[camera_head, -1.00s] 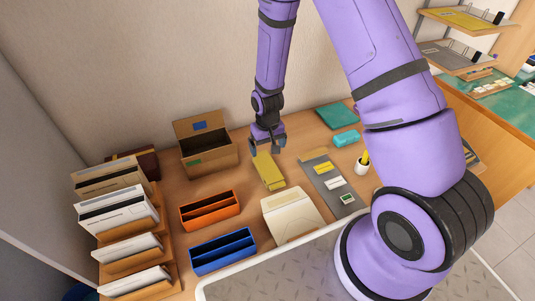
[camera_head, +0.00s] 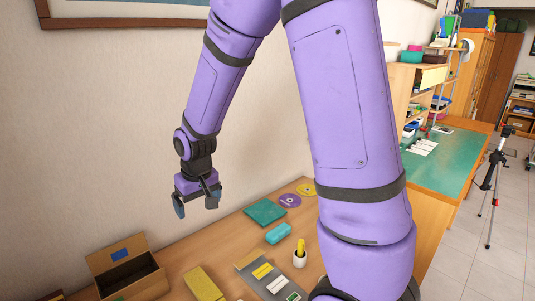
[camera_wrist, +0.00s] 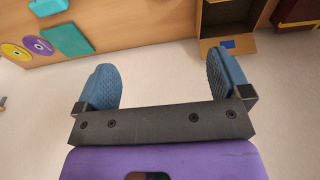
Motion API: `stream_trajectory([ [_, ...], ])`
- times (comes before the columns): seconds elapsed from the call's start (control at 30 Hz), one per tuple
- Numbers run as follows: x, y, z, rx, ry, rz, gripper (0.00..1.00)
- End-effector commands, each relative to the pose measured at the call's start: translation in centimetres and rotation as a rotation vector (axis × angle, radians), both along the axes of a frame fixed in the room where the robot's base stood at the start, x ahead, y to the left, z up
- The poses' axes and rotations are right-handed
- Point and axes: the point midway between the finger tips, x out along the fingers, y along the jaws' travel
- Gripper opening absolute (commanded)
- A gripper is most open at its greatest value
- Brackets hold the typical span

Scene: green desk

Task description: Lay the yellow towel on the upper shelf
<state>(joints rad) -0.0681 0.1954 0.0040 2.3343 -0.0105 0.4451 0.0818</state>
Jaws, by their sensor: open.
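A flat, folded-looking yellow piece (camera_head: 203,285), which may be the towel, lies on the wooden desk at the bottom edge of the head view, partly cut off. My gripper (camera_head: 197,200) is raised above the desk to the upper left of it, near the wall. In the wrist view my gripper (camera_wrist: 165,85) has its two blue fingers wide apart with nothing between them. A wooden shelf unit (camera_head: 399,95) stands at the right, behind my arm. A yellow panel or sheet (camera_head: 433,77) shows at its upper level; what it is cannot be told.
A green-topped desk (camera_head: 445,160) and tripod (camera_head: 492,175) stand right.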

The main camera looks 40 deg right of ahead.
Motion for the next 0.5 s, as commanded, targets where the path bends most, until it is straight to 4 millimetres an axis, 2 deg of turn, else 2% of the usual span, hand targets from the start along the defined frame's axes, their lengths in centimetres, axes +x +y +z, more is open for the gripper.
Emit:
stream_trajectory([
  [0.03,-0.8,-0.2,2.0,0.001,-0.022,-0.002,0.95],
  [0.2,-3.8,-0.9,7.2,0.001,-0.072,-0.003,0.95],
  [0.5,-10.5,-1.9,14.6,0.0,-0.161,-0.003,0.95],
])
